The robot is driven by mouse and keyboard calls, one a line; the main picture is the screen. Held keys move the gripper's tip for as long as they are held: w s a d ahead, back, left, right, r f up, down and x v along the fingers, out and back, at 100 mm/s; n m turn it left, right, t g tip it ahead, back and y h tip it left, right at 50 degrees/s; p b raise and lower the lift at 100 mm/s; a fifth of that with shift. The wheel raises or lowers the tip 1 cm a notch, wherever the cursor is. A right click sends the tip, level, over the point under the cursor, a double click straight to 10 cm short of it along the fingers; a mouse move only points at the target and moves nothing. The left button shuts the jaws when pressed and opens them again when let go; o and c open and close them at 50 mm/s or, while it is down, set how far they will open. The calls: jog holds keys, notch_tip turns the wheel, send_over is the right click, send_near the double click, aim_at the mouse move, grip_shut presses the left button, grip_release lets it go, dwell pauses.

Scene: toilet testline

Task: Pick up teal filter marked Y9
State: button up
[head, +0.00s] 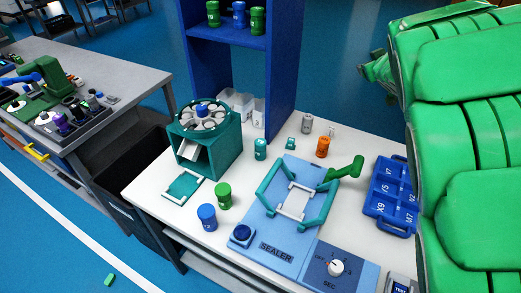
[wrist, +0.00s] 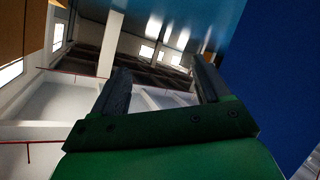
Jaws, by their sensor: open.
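A teal canister (head: 260,149) stands upright on the white table, to the right of the teal box with a wheel on top. It may be the teal filter, but any marking on it is too small to read. A smaller teal piece (head: 291,143) lies to its right. My gripper (wrist: 160,72) is open and empty in the wrist view, with its two dark fingers apart. That view shows windows and walls, with no filter between the fingers. My green arm fills the right side of the head view.
A blue canister (head: 207,217), green canister (head: 223,196), orange canister (head: 323,147) and grey canister (head: 307,123) stand on the table. The blue sealer (head: 268,250), blue labelled rack (head: 375,209), teal wheel-topped box (head: 222,153) and blue shelf (head: 287,75) surround free white patches.

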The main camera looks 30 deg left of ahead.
jog(key=a+f+n+g+y, duration=0.2)
jog(key=a+f+n+y, duration=0.1)
jog(key=a+f, duration=0.4)
jog(key=n+g+y, duration=0.5)
jog(key=g, duration=0.6)
send_near(265, 143)
jog(key=r+x, duration=0.1)
jog(key=x, duration=0.4)
jog(key=shift+d+f+x, duration=0.1)
jog(key=shift+f+x, duration=0.1)
jog(key=shift+x, duration=1.7)
jog(key=shift+d+f+x, duration=0.1)
jog(key=shift+f+x, duration=0.1)
jog(key=shift+x, duration=1.7)
jog(key=shift+c, duration=0.4)
jog(key=c, duration=1)
